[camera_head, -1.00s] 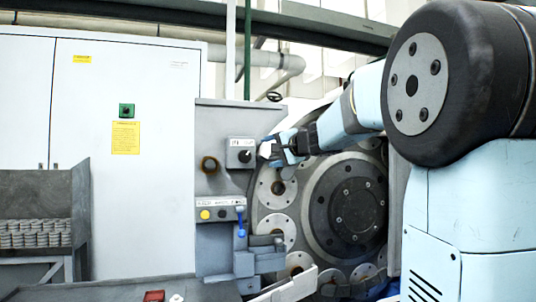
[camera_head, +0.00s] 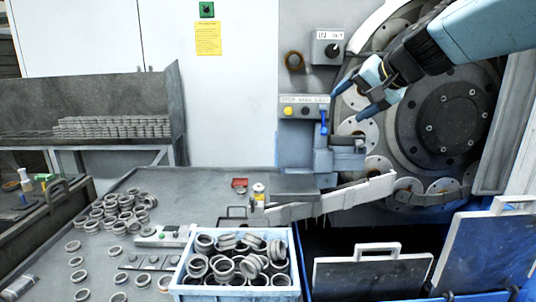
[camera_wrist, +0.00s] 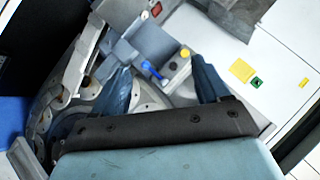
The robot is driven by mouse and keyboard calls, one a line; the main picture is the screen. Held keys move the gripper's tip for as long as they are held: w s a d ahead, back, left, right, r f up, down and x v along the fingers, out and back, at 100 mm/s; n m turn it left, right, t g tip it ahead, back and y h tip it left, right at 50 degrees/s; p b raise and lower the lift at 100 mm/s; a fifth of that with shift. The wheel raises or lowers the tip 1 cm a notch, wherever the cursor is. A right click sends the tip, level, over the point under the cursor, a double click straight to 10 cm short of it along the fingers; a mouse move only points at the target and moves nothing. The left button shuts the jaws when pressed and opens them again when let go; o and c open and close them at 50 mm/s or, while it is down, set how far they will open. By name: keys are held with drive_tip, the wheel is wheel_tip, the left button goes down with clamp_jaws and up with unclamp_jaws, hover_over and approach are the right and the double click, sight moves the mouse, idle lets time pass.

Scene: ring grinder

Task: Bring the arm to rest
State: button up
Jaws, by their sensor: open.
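My gripper (camera_head: 366,92) is open and empty in the head view, with its fingers pointing left in front of the ring grinder's large disc (camera_head: 455,120). My arm comes in from the upper right. In the wrist view my gripper (camera_wrist: 160,85) has its two blue fingers well apart, with nothing between them. The control box with a yellow button and a blue lever (camera_head: 303,106) is left of and below the gripper in the head view. It also shows beyond the fingers in the wrist view (camera_wrist: 177,68).
A white-blue crate (camera_head: 180,290) full of metal rings stands at the front. Loose rings (camera_head: 118,208) lie on the grey table (camera_head: 215,190). A rotary switch box (camera_head: 328,48) is close above left of the gripper. Dark bins with handled lids (camera_head: 372,274) stand lower right.

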drive_tip(key=s+d+f+n+g+h, duration=0.2)
drive_tip(key=s+f, duration=0.6)
drive_tip(key=s, duration=0.1)
drive_tip(key=s+d+f+n+g+h, duration=0.1)
drive_tip(key=s+d+f+n+h, duration=0.1)
drive_tip(key=s+f, duration=0.5)
drive_tip(key=s+h, duration=0.1)
drive_tip(key=s, duration=0.2)
drive_tip(key=shift+f+g, duration=0.4)
